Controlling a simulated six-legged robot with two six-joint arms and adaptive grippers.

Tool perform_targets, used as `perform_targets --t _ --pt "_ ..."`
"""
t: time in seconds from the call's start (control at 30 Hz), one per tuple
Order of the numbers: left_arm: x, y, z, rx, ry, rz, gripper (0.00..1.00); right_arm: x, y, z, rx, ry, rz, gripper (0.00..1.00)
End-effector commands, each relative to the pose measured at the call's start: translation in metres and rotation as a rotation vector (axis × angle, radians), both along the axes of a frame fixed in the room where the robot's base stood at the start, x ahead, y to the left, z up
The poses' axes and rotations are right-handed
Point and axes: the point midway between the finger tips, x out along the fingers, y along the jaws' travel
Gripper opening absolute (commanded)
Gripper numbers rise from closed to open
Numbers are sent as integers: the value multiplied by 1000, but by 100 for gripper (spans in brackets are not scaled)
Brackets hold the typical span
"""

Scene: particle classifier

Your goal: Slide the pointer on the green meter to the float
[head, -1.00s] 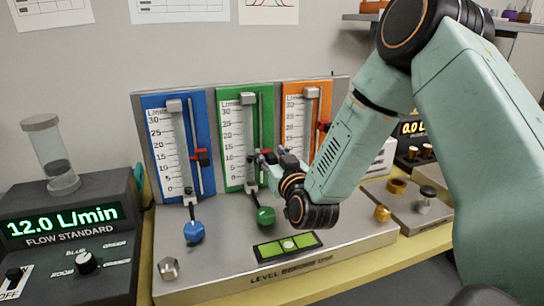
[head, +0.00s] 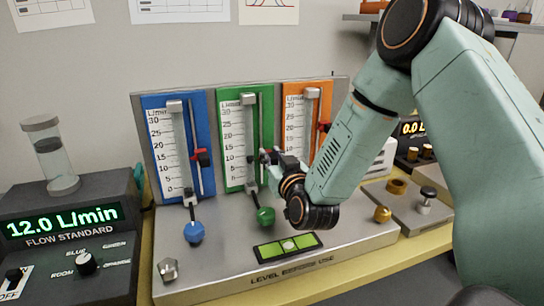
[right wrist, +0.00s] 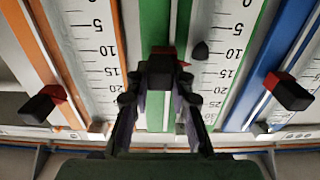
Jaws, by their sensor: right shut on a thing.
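The green meter (head: 223,170) stands upright between the blue and orange meters. Its dark float (head: 251,159) is in the tube, a little above the 10 mark; it also shows in the right wrist view (right wrist: 200,50). The pointer, black with a red tip, is on the rail beside the tube and shows in the right wrist view (right wrist: 160,72). My right gripper (head: 271,158) is shut on the pointer, with a finger on each side in the right wrist view (right wrist: 159,90). In the head view it partly hides the pointer. My left gripper is not in view.
The blue meter's red pointer (head: 202,157) and the orange meter's red pointer (head: 324,126) stand out on either side. A blue knob (head: 193,232) and a green knob (head: 265,217) stick out below. The flow standard (head: 68,235) reads 12.0 L/min at left.

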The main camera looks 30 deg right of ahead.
Motion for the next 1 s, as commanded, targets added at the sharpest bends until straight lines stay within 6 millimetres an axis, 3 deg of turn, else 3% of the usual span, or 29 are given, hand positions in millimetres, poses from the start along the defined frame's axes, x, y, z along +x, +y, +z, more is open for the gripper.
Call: perform_targets --t 0.43,0.47,0.7,1.0 --pt "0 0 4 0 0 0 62 0 0 -2 0 0 0 0" --pt "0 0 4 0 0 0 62 0 0 -2 0 0 0 23" --pt "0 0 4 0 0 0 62 0 0 -2 0 0 0 44" --pt "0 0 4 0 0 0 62 0 0 -2 0 0 0 45"
